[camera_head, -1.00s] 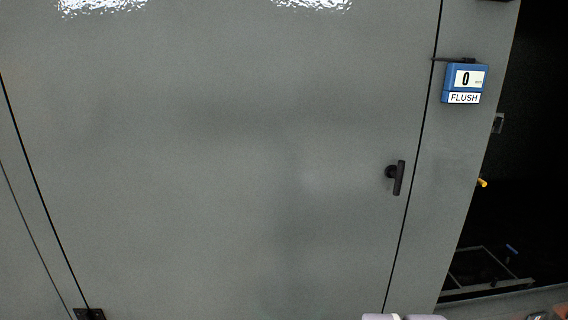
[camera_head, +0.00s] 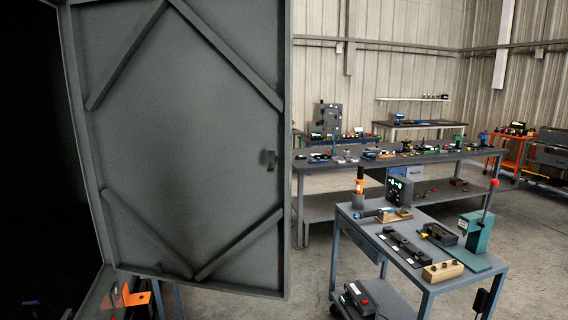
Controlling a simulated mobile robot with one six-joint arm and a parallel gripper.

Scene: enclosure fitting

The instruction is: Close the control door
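A large grey door (camera_head: 185,150) stands open at the left of the view, its inner face towards me. Its inner face carries diagonal braces and a raised frame. A small dark latch part (camera_head: 268,160) sits near its right edge. Left of the door is a dark opening (camera_head: 30,170), its inside too dark to make out. I cannot tell from a label whether this is the control door. My gripper is not in view.
A grey cart (camera_head: 400,262) with a teal press (camera_head: 482,235) stands to the right of the door. Behind it is a long workbench (camera_head: 330,166) with many small items. An orange bracket (camera_head: 140,298) sits below the door. Concrete floor (camera_head: 535,225) is clear at right.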

